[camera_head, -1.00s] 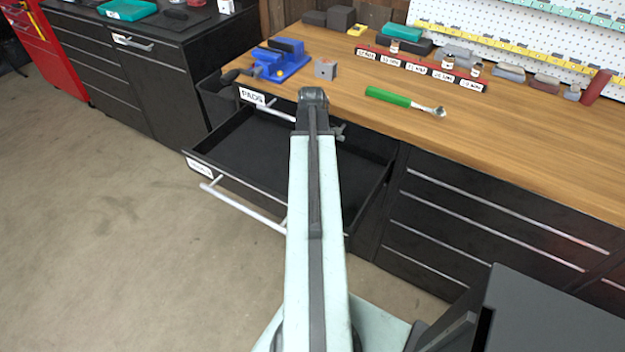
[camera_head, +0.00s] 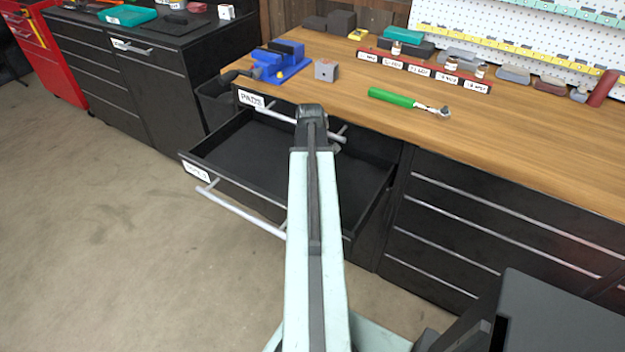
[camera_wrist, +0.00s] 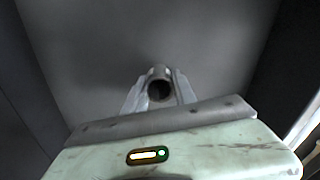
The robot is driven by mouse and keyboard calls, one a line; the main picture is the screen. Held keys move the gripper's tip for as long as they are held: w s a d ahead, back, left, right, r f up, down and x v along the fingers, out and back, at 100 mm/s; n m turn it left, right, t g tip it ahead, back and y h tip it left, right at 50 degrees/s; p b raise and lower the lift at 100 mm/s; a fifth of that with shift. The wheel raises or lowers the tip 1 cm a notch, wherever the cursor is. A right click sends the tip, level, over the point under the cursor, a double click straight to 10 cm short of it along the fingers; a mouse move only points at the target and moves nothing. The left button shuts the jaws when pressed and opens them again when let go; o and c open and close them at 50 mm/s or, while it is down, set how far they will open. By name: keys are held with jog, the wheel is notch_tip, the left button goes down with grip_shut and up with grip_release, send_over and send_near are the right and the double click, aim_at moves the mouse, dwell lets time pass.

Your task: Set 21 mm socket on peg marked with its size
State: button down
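A metal socket (camera_wrist: 160,86), a short hollow cylinder, sits between the fingertips of my gripper (camera_wrist: 160,92) in the wrist view. The fingers look closed on its sides, with its dark open end towards the camera. In the head view my gripper (camera_head: 334,146) is mostly hidden behind my arm, over the open drawer (camera_head: 240,207). A red rail (camera_head: 425,69) with white size labels lies on the wooden bench. Small sockets or pegs stand at several of its places. The label sizes are too small to read surely.
A green-handled ratchet (camera_head: 393,97) lies on the bench in front of the rail. A blue vise (camera_head: 280,62) and a grey block (camera_head: 326,70) are to the left. The drawer marked PADS (camera_head: 251,98) is above the open one. The bench's right side is clear.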

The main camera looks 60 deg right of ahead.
notch_tip(320, 180, up, 10)
jog(key=p, duration=1)
jog(key=shift+r, duration=0.15)
